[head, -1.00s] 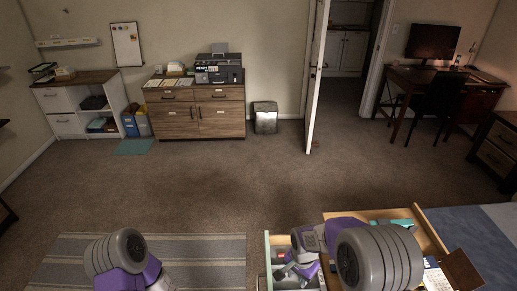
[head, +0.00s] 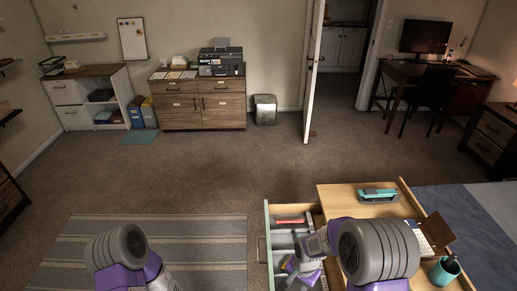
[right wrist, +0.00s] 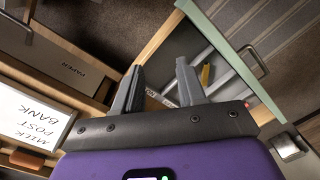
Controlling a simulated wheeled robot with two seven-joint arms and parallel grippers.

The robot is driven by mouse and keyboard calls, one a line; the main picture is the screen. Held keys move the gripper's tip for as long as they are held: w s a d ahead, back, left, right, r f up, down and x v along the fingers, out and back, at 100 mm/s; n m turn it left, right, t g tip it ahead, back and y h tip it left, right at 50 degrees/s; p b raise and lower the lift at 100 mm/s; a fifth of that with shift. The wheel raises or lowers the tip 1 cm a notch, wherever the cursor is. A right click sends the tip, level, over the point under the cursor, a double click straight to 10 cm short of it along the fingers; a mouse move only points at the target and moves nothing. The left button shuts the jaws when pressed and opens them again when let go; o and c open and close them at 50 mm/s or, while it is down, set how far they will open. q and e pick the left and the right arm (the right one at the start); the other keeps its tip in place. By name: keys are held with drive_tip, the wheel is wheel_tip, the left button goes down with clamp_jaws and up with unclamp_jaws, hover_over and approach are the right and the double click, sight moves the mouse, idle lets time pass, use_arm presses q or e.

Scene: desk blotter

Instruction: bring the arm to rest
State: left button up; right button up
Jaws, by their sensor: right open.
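My right arm (head: 375,250) comes in at the lower right of the head view, over the wooden desk. Its gripper (right wrist: 158,85) shows in the right wrist view with its two grey fingers apart and nothing between them. The fingers point towards an open drawer (head: 267,220), which also shows in the wrist view (right wrist: 225,45). In the head view the arm partly covers the drawer. My left arm (head: 120,255) is at the lower left above the striped rug; its gripper is out of the picture.
A teal stapler-like object (head: 378,194) and a green cup (head: 444,270) are on the desk (head: 340,196). A red-topped item (head: 290,220) lies in the drawer. The carpet (head: 200,175) beyond is clear.

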use_arm(q)
wheel_tip(320, 180, down, 7)
drive_tip(key=b, duration=0.6)
drive_tip(key=shift+w, duration=0.45)
use_arm(e)
drive_tip(key=s+a+f+n+y, duration=0.1)
drive_tip(key=s+f+n, duration=0.1)
drive_tip(key=s+f, duration=0.4)
drive_tip(key=s+a+f+n+y, duration=0.1)
drive_tip(key=s+f+n+y, duration=0.1)
drive_tip(key=s+f, duration=0.5)
wheel_tip(320, 180, down, 6)
drive_tip(key=shift+a+r+n+t+y, duration=0.1)
drive_tip(key=shift+a+n+t+y, duration=0.2)
drive_tip(key=shift+a+n, duration=0.1)
use_arm(q)
drive_tip(key=shift+s, duration=0.1)
use_arm(e)
drive_tip(key=shift+s, duration=0.2)
